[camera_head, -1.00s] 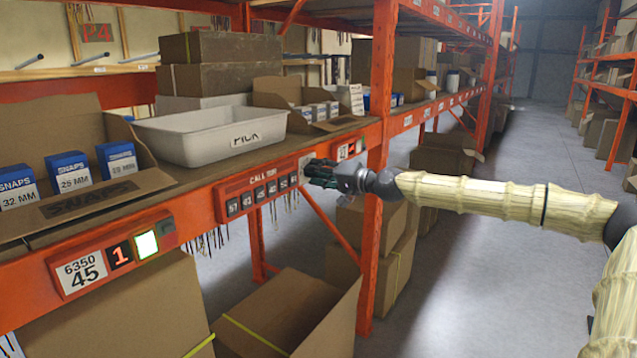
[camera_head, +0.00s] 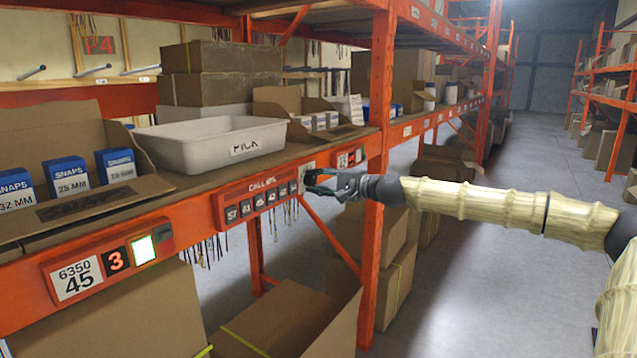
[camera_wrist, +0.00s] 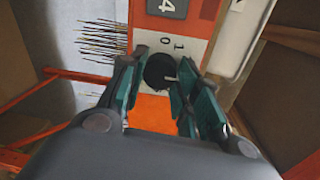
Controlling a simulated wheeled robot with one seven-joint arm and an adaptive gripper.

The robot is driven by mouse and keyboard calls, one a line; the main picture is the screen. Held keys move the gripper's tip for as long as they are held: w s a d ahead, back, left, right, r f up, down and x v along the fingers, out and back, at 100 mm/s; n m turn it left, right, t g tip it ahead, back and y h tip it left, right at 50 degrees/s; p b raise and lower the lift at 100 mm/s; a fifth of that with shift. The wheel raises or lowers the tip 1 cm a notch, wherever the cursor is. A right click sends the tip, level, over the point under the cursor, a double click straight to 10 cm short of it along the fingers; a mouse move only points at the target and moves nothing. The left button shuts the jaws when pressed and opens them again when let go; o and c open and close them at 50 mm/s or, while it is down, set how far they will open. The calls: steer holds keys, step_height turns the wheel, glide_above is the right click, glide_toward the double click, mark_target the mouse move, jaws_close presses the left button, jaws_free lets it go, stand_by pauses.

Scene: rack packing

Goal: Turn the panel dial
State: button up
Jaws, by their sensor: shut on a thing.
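The pointer mark lies toward the knob's right side. My gripper (camera_wrist: 160,78) has its teal fingers on either side of the knob and is shut on it. In the head view my gripper (camera_head: 318,182) reaches from the right to the pale dial plate (camera_head: 307,174) at the right end of the red call panel (camera_head: 258,198). The knob itself is hidden there by the fingers.
An orange rack post (camera_head: 377,130) stands just behind my wrist. A white PICK bin (camera_head: 190,158) and boxes of snaps sit on the shelf above the panel. A lit display (camera_head: 115,260) reads 3 at lower left. Dark ties hang below the beam. The aisle at right is clear.

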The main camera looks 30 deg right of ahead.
steer(key=shift+d, duration=0.15)
steer(key=o, duration=1.1)
steer(key=shift+d, duration=0.1)
steer(key=shift+c, duration=0.2)
